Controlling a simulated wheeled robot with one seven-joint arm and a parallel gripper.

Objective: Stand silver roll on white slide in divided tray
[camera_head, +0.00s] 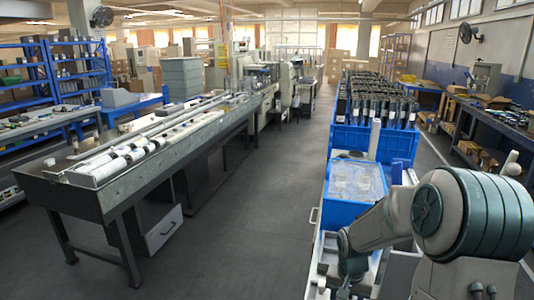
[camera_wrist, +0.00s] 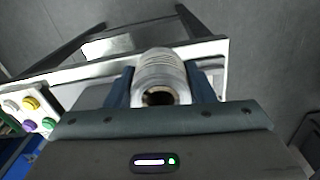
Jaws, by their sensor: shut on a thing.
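The silver roll (camera_wrist: 160,72) is in my gripper (camera_wrist: 160,88) in the wrist view. The two blue fingers are shut on its sides, and its dark open core faces the camera. Past the roll runs a pale, slanted metal edge (camera_wrist: 108,68); I cannot tell whether the roll touches it. In the head view my arm reaches down at the lower right, and the gripper and roll cannot be made out there. I cannot pick out the white slide or the divided tray for certain.
A blue crate (camera_head: 343,139) with several dark upright items stands beyond a blue bin (camera_head: 333,217) covered in clear film. A long machine bed (camera_head: 95,187) with white rolls stands left. Open floor (camera_head: 240,220) lies between. Coloured buttons (camera_wrist: 30,103) show in the wrist view.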

